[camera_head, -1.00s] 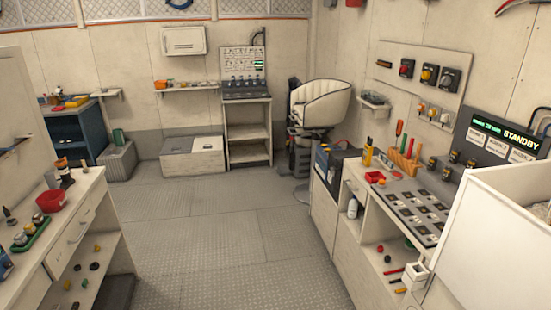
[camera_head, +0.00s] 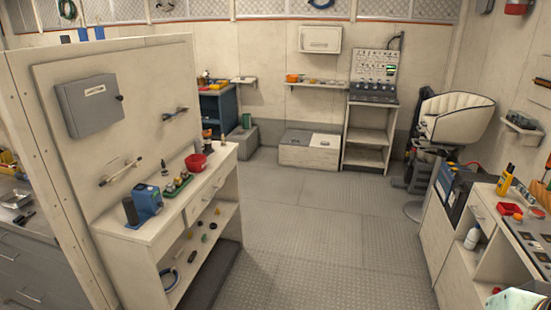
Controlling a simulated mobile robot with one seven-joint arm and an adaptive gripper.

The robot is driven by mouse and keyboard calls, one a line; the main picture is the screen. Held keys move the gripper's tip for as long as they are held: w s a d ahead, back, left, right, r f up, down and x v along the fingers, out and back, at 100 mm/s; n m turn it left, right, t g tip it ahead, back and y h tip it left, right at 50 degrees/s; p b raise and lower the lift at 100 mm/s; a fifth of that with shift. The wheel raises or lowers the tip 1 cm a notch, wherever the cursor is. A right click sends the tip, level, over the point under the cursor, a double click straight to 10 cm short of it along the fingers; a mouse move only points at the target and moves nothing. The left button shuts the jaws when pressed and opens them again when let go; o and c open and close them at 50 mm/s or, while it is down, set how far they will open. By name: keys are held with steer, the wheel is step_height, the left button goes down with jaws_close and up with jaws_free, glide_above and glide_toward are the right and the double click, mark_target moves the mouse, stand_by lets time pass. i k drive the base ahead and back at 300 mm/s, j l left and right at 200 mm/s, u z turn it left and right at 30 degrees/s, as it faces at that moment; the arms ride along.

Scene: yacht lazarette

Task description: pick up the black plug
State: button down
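I cannot single out the black plug for certain. Several small dark and coloured pieces lie on the lower shelves of the left workbench (camera_head: 185,208), too small to identify. One small dark piece (camera_head: 192,256) is among them. My gripper is not in view.
A blue device (camera_head: 147,200), a green tray (camera_head: 178,186) and a red bowl (camera_head: 196,162) stand on the left bench, beside a partition wall (camera_head: 60,130). A white chair (camera_head: 457,122) and a right-hand counter (camera_head: 480,235) flank the clear floor (camera_head: 310,230).

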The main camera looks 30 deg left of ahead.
mark_target(164, 173)
steer(key=j+u, duration=0.15)
steer(key=u, duration=0.25)
steer(key=i+u, duration=0.15)
steer(key=u, duration=0.2)
steer(key=i+j+u, duration=0.1)
steer(key=u, duration=0.3)
steer(key=i+j+u, duration=0.15)
steer(key=i+u, duration=0.6)
steer(key=i+l, duration=0.1)
steer(key=i, duration=0.4)
steer(key=i+l+u, duration=0.3)
steer(key=i+l, duration=0.25)
steer(key=i+l+u, duration=0.3)
steer(key=i+l, duration=0.35)
steer(key=i+l+u, duration=0.25)
steer(key=l+u, duration=0.25)
steer(key=i+l+z, duration=0.1)
steer(key=z, duration=0.25)
steer(key=l, duration=0.1)
